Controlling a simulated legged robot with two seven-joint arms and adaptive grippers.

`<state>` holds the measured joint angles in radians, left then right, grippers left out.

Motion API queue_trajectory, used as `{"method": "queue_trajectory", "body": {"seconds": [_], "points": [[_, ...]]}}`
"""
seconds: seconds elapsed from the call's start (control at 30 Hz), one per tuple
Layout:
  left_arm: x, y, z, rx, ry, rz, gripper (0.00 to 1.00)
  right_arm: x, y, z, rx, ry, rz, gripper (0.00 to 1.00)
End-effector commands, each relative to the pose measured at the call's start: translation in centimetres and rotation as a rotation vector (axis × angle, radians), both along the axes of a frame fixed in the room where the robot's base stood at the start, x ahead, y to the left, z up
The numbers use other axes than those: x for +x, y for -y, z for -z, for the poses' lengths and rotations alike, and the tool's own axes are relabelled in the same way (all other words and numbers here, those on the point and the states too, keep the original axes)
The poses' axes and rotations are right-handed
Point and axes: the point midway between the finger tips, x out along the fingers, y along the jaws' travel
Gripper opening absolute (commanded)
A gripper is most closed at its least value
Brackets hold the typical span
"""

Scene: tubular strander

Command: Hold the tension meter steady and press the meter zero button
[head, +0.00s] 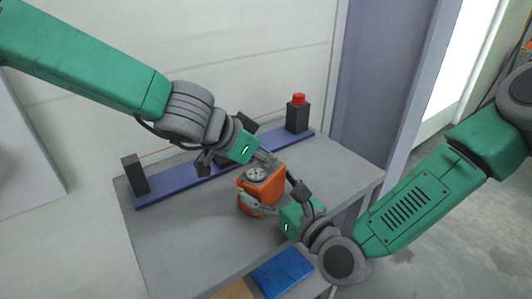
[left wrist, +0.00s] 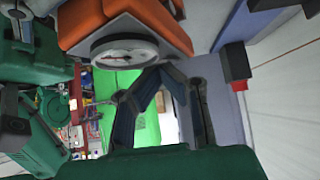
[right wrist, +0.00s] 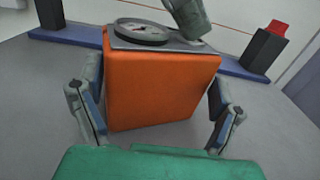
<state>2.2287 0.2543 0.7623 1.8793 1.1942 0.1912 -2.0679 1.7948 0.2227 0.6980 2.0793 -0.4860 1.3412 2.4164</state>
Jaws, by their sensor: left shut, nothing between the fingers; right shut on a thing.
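The tension meter is an orange box (head: 265,188) with a round dial on top, standing on the grey table. My right gripper (head: 272,197) is shut on it, one finger on each side, as the right wrist view shows with the orange face (right wrist: 160,90) between them. My left gripper (head: 268,159) is shut and empty, its fingertips low over the meter's top beside the dial (right wrist: 142,31). I cannot tell if they touch the top. The left wrist view shows the dial (left wrist: 125,52) close by. No zero button can be made out; the left fingertips (right wrist: 188,20) cover part of the top.
A blue rail (head: 185,186) runs along the table's back, with a black block (head: 134,175) at its left and a red-topped black block (head: 298,116) at its right. A blue tray (head: 283,271) lies at the front. The table's left part (head: 180,240) is clear.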

Motion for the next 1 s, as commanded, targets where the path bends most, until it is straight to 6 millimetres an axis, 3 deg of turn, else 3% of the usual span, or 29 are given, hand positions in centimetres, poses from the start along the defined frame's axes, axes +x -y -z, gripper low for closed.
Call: {"method": "queue_trajectory", "body": {"seconds": [0.03, 0.37, 1.0], "points": [[-0.3, -0.3, 1.1, 0.013, -0.016, -0.002, 0.0, -0.1, -0.2, -0.3, 0.005, 0.006, -0.004, 0.42], [-0.6, -0.5, 1.3, 0.019, -0.022, -0.002, 0.0, 0.0, -0.2, -0.3, 0.006, 0.009, -0.005, 0.41], [-3.1, -4.2, -4.9, 0.005, -0.001, -0.001, 0.0, 0.0, -0.1, -0.3, 0.005, 0.006, -0.002, 0.41]]}}
